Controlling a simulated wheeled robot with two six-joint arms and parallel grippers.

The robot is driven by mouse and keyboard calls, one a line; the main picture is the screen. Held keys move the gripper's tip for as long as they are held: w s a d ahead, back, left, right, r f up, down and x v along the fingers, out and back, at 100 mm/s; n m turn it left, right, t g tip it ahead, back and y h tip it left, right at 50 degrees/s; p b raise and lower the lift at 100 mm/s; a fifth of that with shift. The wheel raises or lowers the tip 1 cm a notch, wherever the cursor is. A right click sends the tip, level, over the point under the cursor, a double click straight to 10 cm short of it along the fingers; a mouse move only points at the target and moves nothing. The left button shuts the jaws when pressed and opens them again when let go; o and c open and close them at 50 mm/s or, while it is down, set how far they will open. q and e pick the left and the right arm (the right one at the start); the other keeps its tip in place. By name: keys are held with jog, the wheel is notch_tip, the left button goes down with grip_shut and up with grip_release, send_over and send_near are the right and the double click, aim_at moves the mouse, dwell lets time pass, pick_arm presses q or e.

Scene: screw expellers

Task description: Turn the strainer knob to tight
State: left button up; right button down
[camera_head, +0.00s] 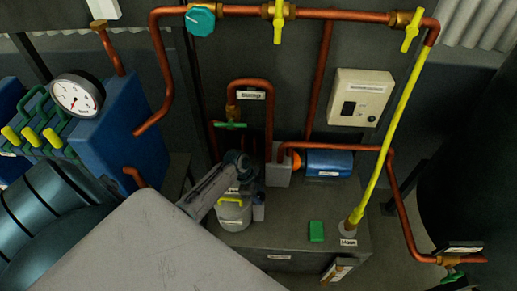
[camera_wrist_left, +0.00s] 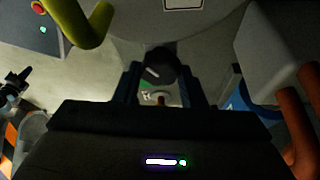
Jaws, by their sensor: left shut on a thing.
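The strainer (camera_head: 234,215) is a pale canister with a yellow handle, standing on the grey tank top below the copper pipes in the head view. My left gripper (camera_head: 240,164) reaches over it from the lower left and hides its top. In the left wrist view the strainer knob (camera_wrist_left: 158,73) is dark and round with a white pointer line that slopes slightly. My left gripper (camera_wrist_left: 160,88) has one finger on each side of the knob and is shut on it. A small green mark and a pale part show just below the knob. My right gripper is not in view.
Copper pipes (camera_head: 268,120) rise close behind the gripper. A blue motor (camera_head: 329,163) lies to the right, and a yellow pipe (camera_head: 385,150) slopes down to the tank. A green block (camera_head: 316,231) sits on the tank top (camera_head: 285,215). A gauge (camera_head: 77,94) stands at left.

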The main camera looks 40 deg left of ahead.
pick_arm(q)
jog(key=shift+w+f+m+g+b, duration=0.15)
jog(key=shift+m+g+b, duration=0.25)
jog(key=shift+m, duration=0.6)
jog(key=m+g+b, duration=0.1)
jog(key=m, duration=0.2)
jog(key=shift+m+g+b, duration=0.5)
jog(key=shift+m, duration=0.5)
jog(key=o, duration=1)
jog(key=b+v, duration=0.1)
jog(key=v, duration=1)
jog(key=shift+w, duration=0.1)
